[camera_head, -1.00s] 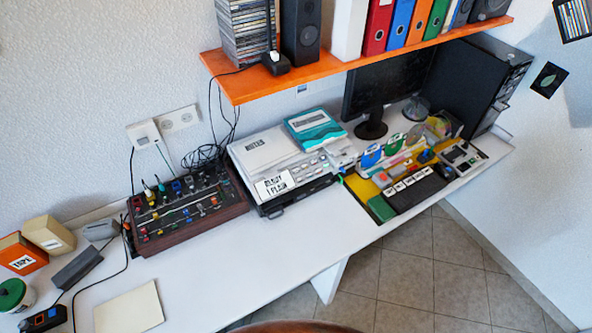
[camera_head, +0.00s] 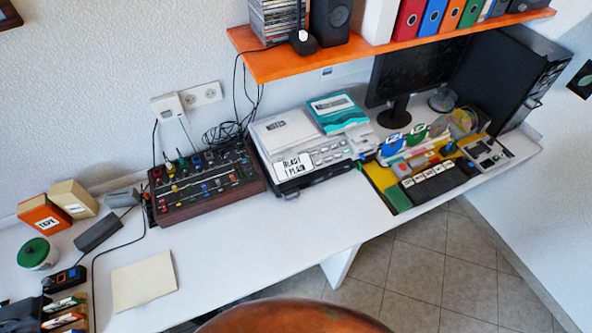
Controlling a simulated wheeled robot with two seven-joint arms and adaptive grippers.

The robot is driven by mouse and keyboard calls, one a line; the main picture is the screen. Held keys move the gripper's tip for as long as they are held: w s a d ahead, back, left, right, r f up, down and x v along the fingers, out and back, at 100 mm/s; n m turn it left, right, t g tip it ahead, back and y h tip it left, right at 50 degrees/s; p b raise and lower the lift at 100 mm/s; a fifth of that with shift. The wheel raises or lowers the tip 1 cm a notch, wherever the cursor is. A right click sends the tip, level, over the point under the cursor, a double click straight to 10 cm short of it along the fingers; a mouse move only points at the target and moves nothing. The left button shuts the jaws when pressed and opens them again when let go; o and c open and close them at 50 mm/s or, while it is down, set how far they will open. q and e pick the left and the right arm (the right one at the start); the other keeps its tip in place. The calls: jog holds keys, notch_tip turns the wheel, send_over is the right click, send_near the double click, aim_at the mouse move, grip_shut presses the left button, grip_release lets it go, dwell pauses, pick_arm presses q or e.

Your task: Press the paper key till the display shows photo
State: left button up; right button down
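A white and grey printer (camera_head: 283,130) stands on the desk, right of centre, against the wall. A white display (camera_head: 293,166) on its front panel carries black text; its lower line seems to read "1 PLAIN". Several small keys (camera_head: 328,153) sit on the panel to the right of the display. Their labels are too small to read, so I cannot tell which is the paper key. Neither of my grippers shows clearly in this view.
A knobbed mixer (camera_head: 207,182) stands just left of the printer. An orange shelf (camera_head: 290,64) hangs above it. A yellow mat (camera_head: 378,176) with a black key block lies to its right. The white desk (camera_head: 255,235) is clear in front. A brown rounded top (camera_head: 295,316) shows below.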

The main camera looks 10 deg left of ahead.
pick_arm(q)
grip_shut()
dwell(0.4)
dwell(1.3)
